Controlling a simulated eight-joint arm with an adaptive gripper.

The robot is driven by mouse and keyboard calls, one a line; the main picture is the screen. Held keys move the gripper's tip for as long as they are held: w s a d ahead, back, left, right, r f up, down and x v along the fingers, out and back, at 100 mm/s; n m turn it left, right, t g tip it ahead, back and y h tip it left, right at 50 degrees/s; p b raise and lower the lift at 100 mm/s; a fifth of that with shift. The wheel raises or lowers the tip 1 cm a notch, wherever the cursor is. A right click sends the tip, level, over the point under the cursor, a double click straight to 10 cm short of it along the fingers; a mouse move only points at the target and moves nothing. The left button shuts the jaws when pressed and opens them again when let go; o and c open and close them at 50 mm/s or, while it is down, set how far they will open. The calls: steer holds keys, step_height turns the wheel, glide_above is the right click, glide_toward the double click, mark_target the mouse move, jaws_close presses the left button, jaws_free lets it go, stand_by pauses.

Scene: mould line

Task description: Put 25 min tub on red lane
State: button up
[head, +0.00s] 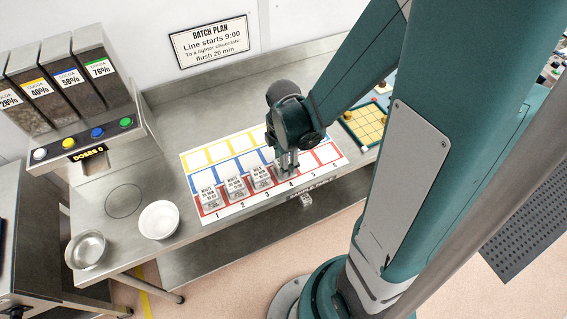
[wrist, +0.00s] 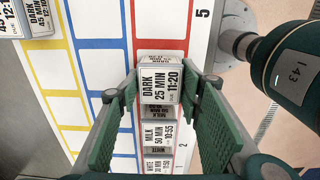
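The 25 min tub (wrist: 160,82), labelled "DARK 25 MIN 11:20", is between the fingers of my gripper (wrist: 162,85) in the wrist view. Both fingertips appear to be against its sides, so the gripper looks shut on it. The tub looks upright, over or on the red lane (wrist: 144,15); I cannot tell whether its base touches. In the head view my gripper (head: 287,164) points down near number 4 of the red lane (head: 328,156), and the tub is mostly hidden there.
Tubs stand in a row on the red lane, including a milk tub (head: 261,177), a second tub (head: 236,187) and a white tub (head: 210,197). Blue and yellow lanes lie behind. More labelled tubs (wrist: 40,17) show at upper left in the wrist view. A white bowl (head: 159,220) stands left.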

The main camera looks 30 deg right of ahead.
steer(key=o, duration=0.3)
steer(key=shift+r, duration=0.3)
steer(key=shift+r+p, duration=0.95)
steer(key=shift+r, duration=4.9)
steer(key=shift+r, duration=0.15)
steer(key=shift+s+a+r+m+t, duration=0.7)
steer(key=shift+r+m+t, duration=0.5)
steer(key=shift+r+m, duration=1.55)
steer(key=shift+s+a+r+m+t, duration=0.45)
steer(key=shift+s+r+m+t, duration=0.65)
steer(key=shift+r+m, duration=1.65)
steer(key=shift+s+a+r+m+t, duration=0.6)
steer(key=shift+r+m+t, duration=1.05)
steer(key=shift+m, duration=1.85)
